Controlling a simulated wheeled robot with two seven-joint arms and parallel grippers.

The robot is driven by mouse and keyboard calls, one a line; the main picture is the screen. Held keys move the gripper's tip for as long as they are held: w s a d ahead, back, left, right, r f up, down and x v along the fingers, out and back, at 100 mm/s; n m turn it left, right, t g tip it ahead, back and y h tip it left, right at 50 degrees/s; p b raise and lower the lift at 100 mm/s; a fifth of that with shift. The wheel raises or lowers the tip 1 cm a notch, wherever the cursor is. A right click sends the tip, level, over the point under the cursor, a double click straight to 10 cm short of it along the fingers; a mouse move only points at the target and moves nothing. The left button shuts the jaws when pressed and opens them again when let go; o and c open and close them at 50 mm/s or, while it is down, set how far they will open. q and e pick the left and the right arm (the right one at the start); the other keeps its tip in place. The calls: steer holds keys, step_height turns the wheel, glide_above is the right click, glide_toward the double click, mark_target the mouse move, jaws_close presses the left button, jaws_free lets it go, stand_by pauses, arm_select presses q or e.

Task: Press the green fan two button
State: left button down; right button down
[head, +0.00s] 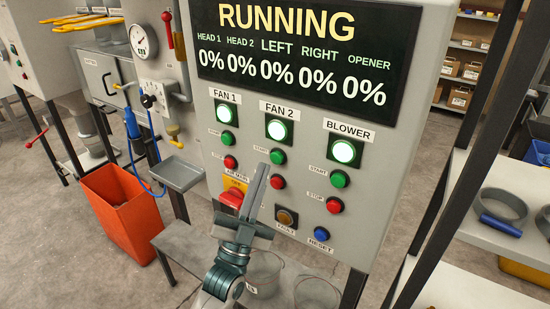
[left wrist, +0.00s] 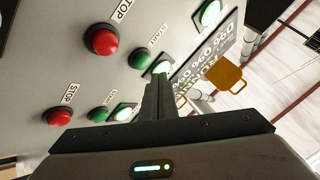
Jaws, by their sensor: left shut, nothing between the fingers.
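The green Fan 2 start button (head: 277,157) is in the middle column of the grey control panel (head: 385,90), below the lit Fan 2 lamp (head: 276,130) and above the red stop button (head: 277,182). My left gripper (head: 263,168) is shut and empty, its tip beside this button, just below left in the head view. In the left wrist view the closed fingers (left wrist: 157,88) point at the panel near the green button (left wrist: 142,61). I cannot tell whether they touch it. My right gripper is not in view.
Fan 1 (head: 227,138) and Blower (head: 339,179) green buttons flank the column. A red knob on a yellow plate (head: 231,197) sits behind my left arm. The display (head: 300,55) reads RUNNING. An orange bin (head: 122,212) stands left, a shelf (head: 490,205) right.

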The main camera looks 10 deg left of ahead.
arm_select(q)
steer(key=s, duration=0.1)
steer(key=s+a, duration=0.1)
steer(key=s, duration=0.1)
steer(key=shift+s+a+p, duration=0.15)
steer(key=shift+s+p, duration=0.15)
steer(key=shift+p, duration=0.1)
stand_by(0.5)
